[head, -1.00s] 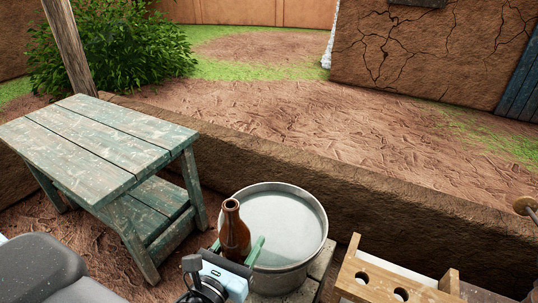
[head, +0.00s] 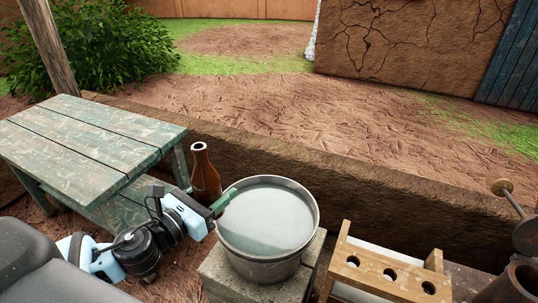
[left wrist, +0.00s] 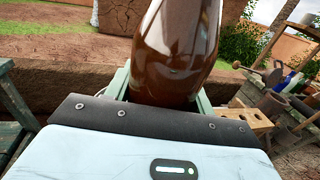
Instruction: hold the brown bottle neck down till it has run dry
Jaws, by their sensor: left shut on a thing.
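The brown bottle (head: 205,177) is glossy and stands upright in my grip, its open neck pointing up. It is to the left of the grey metal pot and apart from the pot's mouth. My left gripper (head: 217,202) is shut on the bottle, its green fingers on either side. In the left wrist view the lower body of the bottle (left wrist: 173,50) fills the space between the fingers, and its neck is cut off. No liquid shows leaving it. My right gripper is not in view.
The metal pot (head: 266,225) holds pale liquid and rests on grey blocks (head: 226,283). A worn green wooden table (head: 80,138) stands at left. A wooden rack with round holes (head: 385,272) is at right. A low mud wall (head: 330,165) runs behind.

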